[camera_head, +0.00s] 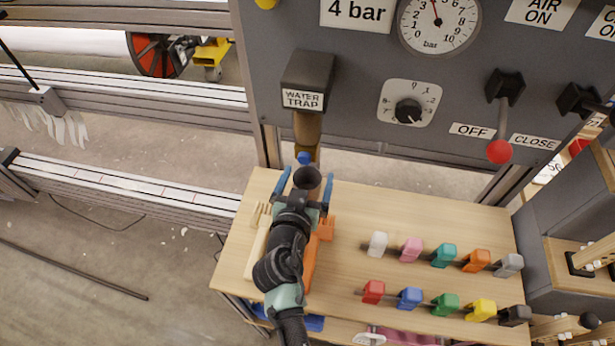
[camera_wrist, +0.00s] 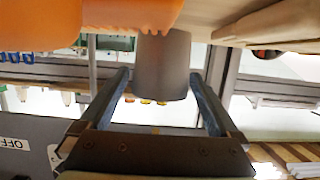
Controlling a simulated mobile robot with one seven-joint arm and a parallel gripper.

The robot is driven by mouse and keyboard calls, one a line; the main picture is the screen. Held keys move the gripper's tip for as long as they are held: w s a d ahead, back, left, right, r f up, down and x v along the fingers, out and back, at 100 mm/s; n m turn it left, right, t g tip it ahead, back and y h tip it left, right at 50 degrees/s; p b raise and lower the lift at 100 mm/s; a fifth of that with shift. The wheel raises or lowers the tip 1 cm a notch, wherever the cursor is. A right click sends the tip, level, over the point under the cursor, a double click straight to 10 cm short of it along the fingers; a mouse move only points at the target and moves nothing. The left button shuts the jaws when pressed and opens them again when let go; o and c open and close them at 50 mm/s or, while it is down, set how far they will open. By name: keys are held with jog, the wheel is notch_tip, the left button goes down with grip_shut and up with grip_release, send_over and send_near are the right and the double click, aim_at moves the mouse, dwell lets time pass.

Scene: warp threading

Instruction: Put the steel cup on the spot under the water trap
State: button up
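The steel cup (camera_head: 307,179) is dark grey and upright near the back edge of the wooden table, and it shows in the wrist view (camera_wrist: 163,68) between my fingers. My gripper (camera_head: 306,184) is around the cup, with a finger on either side and a small gap at each side, so it looks open. The water trap (camera_head: 304,99) is on the grey panel, with a brown bowl and a blue drain piece below. The cup's mouth appears just below that piece in the head view. The spot is not visible; the cup and arm may hide it.
The wooden table (camera_head: 345,212) carries two rows of coloured blocks (camera_head: 445,302) to the right. Orange (camera_head: 325,229) and pale wooden pieces (camera_head: 256,250) lie beside my wrist. The panel has a gauge (camera_head: 437,22) and a red-knobbed lever (camera_head: 499,151).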

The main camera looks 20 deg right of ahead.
jog(key=shift+r, duration=0.1)
jog(key=shift+r, duration=0.2)
jog(key=v, duration=1.2)
